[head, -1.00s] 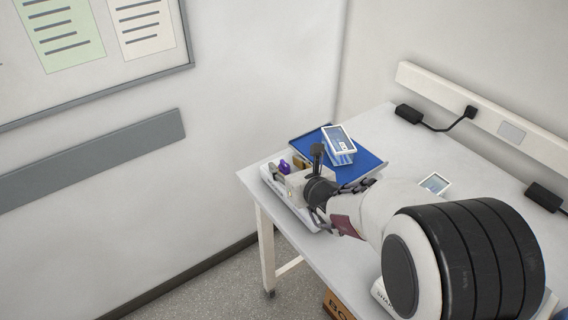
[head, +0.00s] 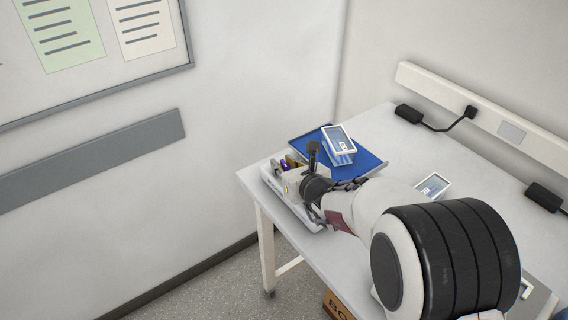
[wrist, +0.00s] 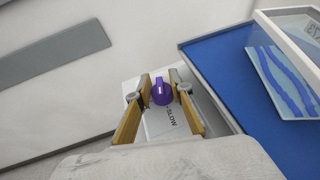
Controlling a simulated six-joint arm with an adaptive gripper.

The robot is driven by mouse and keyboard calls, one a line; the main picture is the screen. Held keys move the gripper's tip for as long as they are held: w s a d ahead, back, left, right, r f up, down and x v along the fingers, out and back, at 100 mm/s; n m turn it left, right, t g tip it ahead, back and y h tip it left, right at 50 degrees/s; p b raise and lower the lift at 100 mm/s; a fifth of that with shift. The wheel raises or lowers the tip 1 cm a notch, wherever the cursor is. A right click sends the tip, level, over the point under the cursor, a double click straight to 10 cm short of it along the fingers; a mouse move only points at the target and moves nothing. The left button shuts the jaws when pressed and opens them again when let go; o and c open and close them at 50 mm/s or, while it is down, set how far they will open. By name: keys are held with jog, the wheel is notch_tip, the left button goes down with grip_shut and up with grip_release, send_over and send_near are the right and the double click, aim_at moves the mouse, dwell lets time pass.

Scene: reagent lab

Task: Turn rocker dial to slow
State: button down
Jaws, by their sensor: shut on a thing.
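The purple rocker dial (wrist: 161,92) sits on the white rocker unit (wrist: 158,126) in the wrist view, with a short white line on its face pointing roughly up the picture. The word SLOW is printed just below and right of it. My gripper (wrist: 161,89) has its two tan fingers on either side of the dial and is shut on it. In the head view, only a bit of the dial (head: 284,167) shows beside my gripper (head: 290,164), at the near left corner of the bench. The wrist hides part of the unit.
A blue tray (head: 369,166) lies right behind the rocker unit and holds a white-framed box (head: 338,138) with a blue pattern. A small device with a screen (head: 433,186) lies farther right on the white bench (head: 384,126). The wall stands close to the left.

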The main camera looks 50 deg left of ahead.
jog(key=shift+r+n+g, duration=0.15)
jog(key=shift+n+g, duration=0.45)
jog(key=shift+g, duration=0.1)
dwell(0.4)
jog(key=c, duration=1.8)
grip_release()
jog(key=shift+d, duration=0.1)
jog(key=shift+v, duration=5.85)
